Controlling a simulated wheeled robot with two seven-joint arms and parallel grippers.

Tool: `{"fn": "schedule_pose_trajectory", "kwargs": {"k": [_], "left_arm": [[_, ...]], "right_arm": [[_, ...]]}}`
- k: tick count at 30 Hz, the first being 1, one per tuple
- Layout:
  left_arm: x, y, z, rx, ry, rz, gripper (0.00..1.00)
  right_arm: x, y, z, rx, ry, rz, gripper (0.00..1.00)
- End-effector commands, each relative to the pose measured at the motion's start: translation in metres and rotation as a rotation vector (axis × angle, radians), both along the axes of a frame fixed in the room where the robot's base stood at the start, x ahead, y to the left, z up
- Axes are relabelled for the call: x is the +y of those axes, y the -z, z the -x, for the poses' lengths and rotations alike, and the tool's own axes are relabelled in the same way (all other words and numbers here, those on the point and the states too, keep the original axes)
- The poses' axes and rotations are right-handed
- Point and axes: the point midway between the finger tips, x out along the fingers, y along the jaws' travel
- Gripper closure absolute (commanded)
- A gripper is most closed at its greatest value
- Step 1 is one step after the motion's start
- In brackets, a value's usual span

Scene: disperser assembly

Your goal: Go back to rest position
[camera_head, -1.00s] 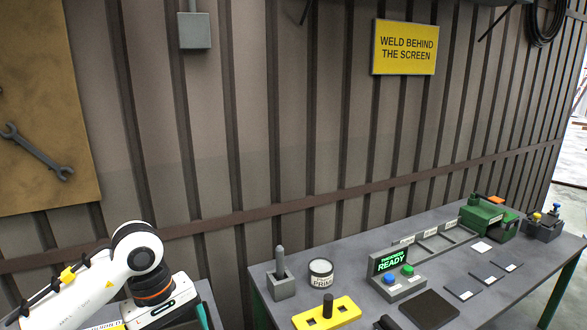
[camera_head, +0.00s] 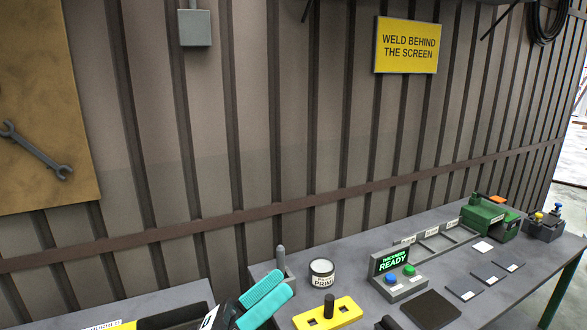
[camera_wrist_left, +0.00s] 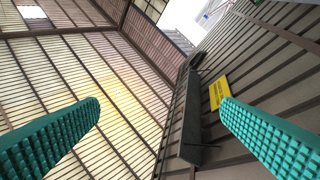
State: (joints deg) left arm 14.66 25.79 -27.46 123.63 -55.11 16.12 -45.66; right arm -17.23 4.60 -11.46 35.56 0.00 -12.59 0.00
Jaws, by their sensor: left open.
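My left gripper (camera_head: 264,298) is at the bottom of the head view, at the near left corner of the right-hand table. Its two teal fingers point up and right, in front of the grey block with an upright peg (camera_head: 281,257), and hide part of it. In the left wrist view the ribbed teal fingers (camera_wrist_left: 160,135) stand wide apart with nothing between them, facing the roof and wall. My right gripper is not in view.
The table holds a yellow plate (camera_head: 328,314) with a dark peg, a primer tin (camera_head: 321,272), a control box (camera_head: 399,275) reading READY, a dark square pad (camera_head: 430,309), several small plates and a green machine (camera_head: 489,219). A ribbed wall stands behind.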

Motion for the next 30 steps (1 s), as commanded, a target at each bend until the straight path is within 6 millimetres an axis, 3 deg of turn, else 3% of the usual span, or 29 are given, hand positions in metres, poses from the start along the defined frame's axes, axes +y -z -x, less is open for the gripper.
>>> {"fn": "schedule_pose_trajectory", "kwargs": {"k": [2, 5, 8, 11, 15, 18, 24, 30], "left_arm": [[0.028, 0.007, -0.016, 0.234, -0.080, 0.216, 0.13], [0.069, 0.033, -0.033, 0.534, -0.188, 0.484, 0.13], [0.108, 0.079, -0.040, 0.835, -0.303, 0.747, 0.13], [0.141, 0.139, -0.029, 1.132, -0.435, 1.000, 0.13], [0.169, 0.224, 0.017, 1.510, -0.649, 1.316, 0.13], [0.176, 0.266, 0.056, 1.707, -0.789, 1.478, 0.13], [0.176, 0.315, 0.129, 1.975, -1.034, 1.685, 0.13], [0.170, 0.338, 0.198, 2.169, -1.277, 1.820, 0.13]], "right_arm": [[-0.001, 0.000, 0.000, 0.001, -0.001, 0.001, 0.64], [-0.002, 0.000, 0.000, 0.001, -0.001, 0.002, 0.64], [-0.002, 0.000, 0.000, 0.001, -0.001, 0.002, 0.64], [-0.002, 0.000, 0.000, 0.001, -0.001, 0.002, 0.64], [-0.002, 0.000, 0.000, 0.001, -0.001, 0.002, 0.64], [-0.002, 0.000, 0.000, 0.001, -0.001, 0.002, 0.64], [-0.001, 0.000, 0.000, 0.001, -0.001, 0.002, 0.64], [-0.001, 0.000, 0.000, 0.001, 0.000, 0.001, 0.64]]}}
